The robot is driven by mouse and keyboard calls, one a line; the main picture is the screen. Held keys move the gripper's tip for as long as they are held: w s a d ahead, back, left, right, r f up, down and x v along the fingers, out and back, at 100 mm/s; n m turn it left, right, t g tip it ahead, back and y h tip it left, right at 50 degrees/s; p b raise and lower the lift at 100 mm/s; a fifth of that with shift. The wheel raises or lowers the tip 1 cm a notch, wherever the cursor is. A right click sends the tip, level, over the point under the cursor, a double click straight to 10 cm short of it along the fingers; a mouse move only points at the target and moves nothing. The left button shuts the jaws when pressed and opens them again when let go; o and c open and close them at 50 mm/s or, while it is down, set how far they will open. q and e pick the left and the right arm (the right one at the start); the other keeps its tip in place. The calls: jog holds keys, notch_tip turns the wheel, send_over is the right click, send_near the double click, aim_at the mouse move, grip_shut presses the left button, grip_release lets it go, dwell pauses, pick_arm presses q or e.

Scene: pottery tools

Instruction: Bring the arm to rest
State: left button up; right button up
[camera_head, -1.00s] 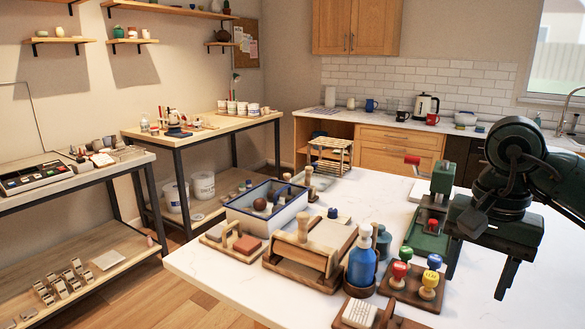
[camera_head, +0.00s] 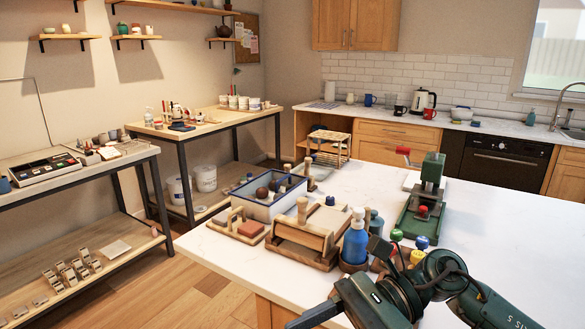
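My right arm comes in from the lower right, and its dark green gripper (camera_head: 318,312) is low in the frame, over the front part of the white table (camera_head: 225,258). I see nothing held in the part that shows. The wrist partly covers the stamps with green, blue and yellow knobs (camera_head: 421,242). My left gripper is not in view.
A blue bottle (camera_head: 355,242), a wooden slab box (camera_head: 304,240), a blue-rimmed tray (camera_head: 262,208) and a green press (camera_head: 428,190) stand on the table. Shelving benches (camera_head: 80,165) are at left. The table's right side looks clear.

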jog(key=w+a+r+m+t+y, duration=0.25)
jog(key=m+t+y, duration=0.6)
jog(key=m, duration=0.85)
jog(key=w+d+f+m+t+h, duration=0.1)
jog(key=d+f+m+t+h, duration=0.1)
jog(key=f+m+t+h, duration=0.45)
jog(key=w+d+f+m+t+h+p, duration=0.1)
jog(key=w+d+m+t, duration=0.15)
jog(key=m, duration=0.65)
jog(key=w+d+f+m+t+h, duration=0.1)
jog(key=d+f+m+t+h, duration=0.2)
jog(key=m+t, duration=0.3)
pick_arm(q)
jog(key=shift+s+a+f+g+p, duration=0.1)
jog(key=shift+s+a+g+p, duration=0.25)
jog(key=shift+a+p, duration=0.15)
pick_arm(e)
jog(key=s+d+f+m+g+h, duration=0.3)
jog(key=s+f+m, duration=0.3)
jog(key=f+m, duration=0.2)
jog(key=s+d+f+m+g+h, duration=0.3)
jog(key=f+m, duration=0.5)
jog(key=f, duration=0.4)
jog(key=s+g+h, duration=0.1)
jog(key=s+h, duration=0.1)
jog(key=s, duration=0.1)
jog(key=shift+s+d+f+g+h, duration=0.2)
jog(key=shift+s+f+g+h, duration=0.1)
jog(key=shift+s+g+h, duration=0.1)
